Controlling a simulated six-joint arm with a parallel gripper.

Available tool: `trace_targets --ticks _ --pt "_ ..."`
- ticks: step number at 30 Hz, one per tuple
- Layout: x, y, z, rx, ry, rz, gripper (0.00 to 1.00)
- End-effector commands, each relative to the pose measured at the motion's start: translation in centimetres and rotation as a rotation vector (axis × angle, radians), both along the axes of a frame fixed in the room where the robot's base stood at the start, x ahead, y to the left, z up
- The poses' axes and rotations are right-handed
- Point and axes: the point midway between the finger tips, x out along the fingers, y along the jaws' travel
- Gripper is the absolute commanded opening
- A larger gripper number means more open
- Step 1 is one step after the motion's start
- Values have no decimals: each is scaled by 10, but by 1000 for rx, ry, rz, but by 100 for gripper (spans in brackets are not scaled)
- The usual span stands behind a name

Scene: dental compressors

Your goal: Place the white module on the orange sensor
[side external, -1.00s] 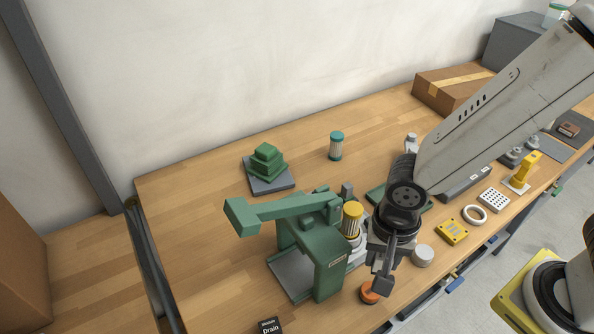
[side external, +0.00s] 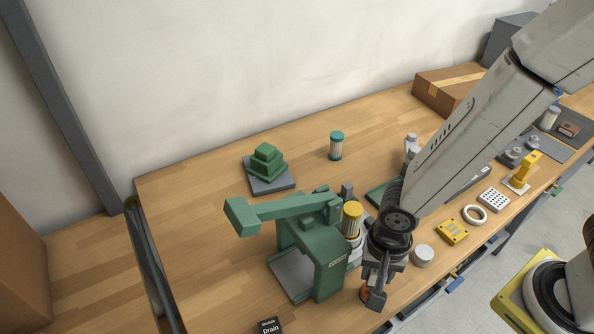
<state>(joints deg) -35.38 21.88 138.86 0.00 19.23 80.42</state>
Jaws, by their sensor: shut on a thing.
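My gripper (side external: 372,294) points down at the front edge of the bench, in front of and to the right of the green press-like stand. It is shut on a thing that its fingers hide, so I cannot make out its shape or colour. The orange sensor (side external: 364,293) is on the bench at the fingertips, mostly covered by them; I cannot tell whether they touch. No white module can be clearly made out; a round white piece (side external: 422,255) lies on the bench to the right of my gripper.
The green stand (side external: 331,265) with its long arm is close to the left of my gripper. A yellow-topped cylinder (side external: 352,219) stands beside it. A yellow block (side external: 453,232) and white ring (side external: 474,215) lie to the right. The bench's left part is mostly clear.

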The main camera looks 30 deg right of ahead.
Motion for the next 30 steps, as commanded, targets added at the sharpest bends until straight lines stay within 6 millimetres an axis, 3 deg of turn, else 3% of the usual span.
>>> trace_targets --ticks 7,18,30 --pt "0 0 -6 -1 1 0 0" --pt "-1 0 -33 -1 2 0 0" --pt "0 0 -36 0 0 0 0"
